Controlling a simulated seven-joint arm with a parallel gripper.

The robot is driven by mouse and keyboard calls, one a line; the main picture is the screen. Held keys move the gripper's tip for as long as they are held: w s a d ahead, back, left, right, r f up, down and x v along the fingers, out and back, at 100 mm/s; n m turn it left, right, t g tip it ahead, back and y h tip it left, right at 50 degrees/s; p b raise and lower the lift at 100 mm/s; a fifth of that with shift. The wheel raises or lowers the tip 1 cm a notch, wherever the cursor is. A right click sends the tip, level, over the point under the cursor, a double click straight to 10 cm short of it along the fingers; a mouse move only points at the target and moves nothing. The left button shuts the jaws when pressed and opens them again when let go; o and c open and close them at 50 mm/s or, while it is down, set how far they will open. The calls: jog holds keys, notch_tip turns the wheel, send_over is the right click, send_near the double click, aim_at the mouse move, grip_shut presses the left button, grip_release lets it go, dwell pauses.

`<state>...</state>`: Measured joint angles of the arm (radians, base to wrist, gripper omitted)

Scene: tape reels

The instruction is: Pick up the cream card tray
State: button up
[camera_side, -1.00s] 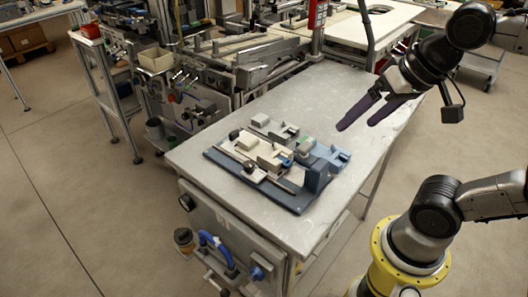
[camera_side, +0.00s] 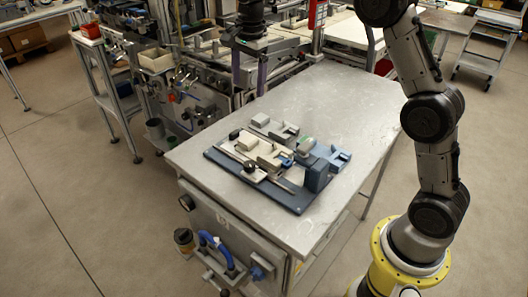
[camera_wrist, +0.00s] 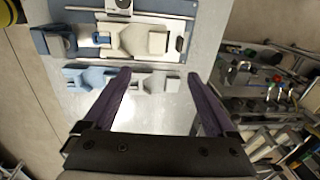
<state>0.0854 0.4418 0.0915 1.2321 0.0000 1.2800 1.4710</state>
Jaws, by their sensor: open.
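The cream card tray (camera_side: 268,157) appears to be the cream piece with a raised block, lying on the dark blue fixture board (camera_side: 295,205). In the wrist view the cream tray (camera_wrist: 133,40) lies flat near the top, beyond my fingertips. My gripper (camera_side: 250,88) is open, with its two purple fingers pointing down over the far left edge of the table. It is empty and apart from the tray. In the wrist view my gripper (camera_wrist: 158,76) has its fingers spread wide, with a light grey tray (camera_wrist: 150,82) showing between and beyond the tips.
A light grey tray (camera_side: 283,131) and a blue tray (camera_side: 336,156) lie behind the board. A blue upright block (camera_side: 317,177) and a black-knobbed slide (camera_side: 253,171) are on the board. The right part of the metal table (camera_side: 362,108) is clear. Machinery (camera_side: 200,105) stands close behind my gripper.

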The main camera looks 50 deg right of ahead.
jog(key=g, duration=0.1)
send_over(248, 139)
jog(key=f, duration=1.3)
jog(key=shift+s+d+f, duration=0.1)
jog(key=shift+d+f, duration=0.2)
jog(key=shift+a+f, duration=0.2)
jog(key=shift+f, duration=2.7)
grip_shut()
